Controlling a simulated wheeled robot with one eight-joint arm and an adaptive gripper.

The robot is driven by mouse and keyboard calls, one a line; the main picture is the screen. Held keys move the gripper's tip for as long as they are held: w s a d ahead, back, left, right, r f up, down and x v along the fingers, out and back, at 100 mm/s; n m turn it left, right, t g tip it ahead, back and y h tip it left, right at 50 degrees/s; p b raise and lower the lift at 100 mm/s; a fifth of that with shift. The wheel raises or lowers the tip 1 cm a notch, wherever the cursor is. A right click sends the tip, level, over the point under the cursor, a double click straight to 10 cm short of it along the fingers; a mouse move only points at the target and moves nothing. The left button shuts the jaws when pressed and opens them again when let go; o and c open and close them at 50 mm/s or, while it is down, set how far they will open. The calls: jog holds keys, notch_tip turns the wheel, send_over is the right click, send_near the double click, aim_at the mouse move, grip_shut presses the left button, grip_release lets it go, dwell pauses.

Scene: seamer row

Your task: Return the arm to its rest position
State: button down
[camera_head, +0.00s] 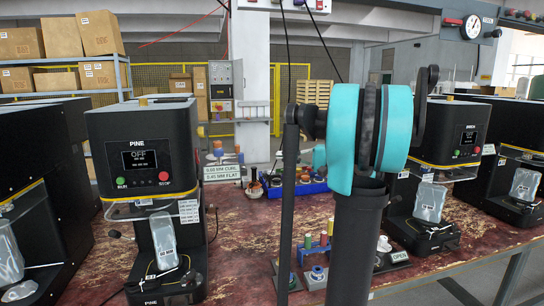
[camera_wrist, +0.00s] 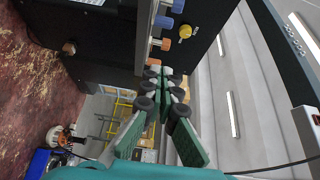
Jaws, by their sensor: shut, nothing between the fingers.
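My arm stands in the middle of the head view, with a large teal and black joint (camera_head: 343,130) raised above a dark upright link. My gripper does not show clearly there. In the wrist view my gripper (camera_wrist: 164,78) has its green and black fingers drawn together at the tips, with nothing seen between them. It is up in the air and I see no contact with anything. The wrist picture is turned on its side, with the worktable at left and the ceiling at right.
A reddish worktable (camera_head: 240,235) runs across the front. The PINE seamer (camera_head: 143,150) stands left of my arm, the BIRCH seamer (camera_head: 450,140) right. A blue bin (camera_head: 310,189) with small parts lies behind my arm. An OPEN sign (camera_head: 399,257) is on the table.

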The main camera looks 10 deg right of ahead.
jog(key=s+a+f+n+g+h, duration=0.15)
jog(key=s+a+f+h, duration=0.35)
jog(key=f, duration=0.7)
jog(key=s+a+f+g+h, duration=0.3)
jog(key=s+a+f, duration=0.45)
jog(key=f, duration=0.45)
jog(key=s+d+f+n+h, duration=0.2)
jog(key=s+d+f+h, duration=0.1)
jog(key=s+f, duration=0.3)
jog(key=s+d+f+n+h, duration=0.2)
jog(key=s+d+f+h, duration=0.1)
jog(key=s+f, duration=0.3)
jog(key=shift+s+d+f+h, duration=0.2)
jog(key=shift+d+f+h, duration=0.25)
jog(key=shift+h, duration=0.45)
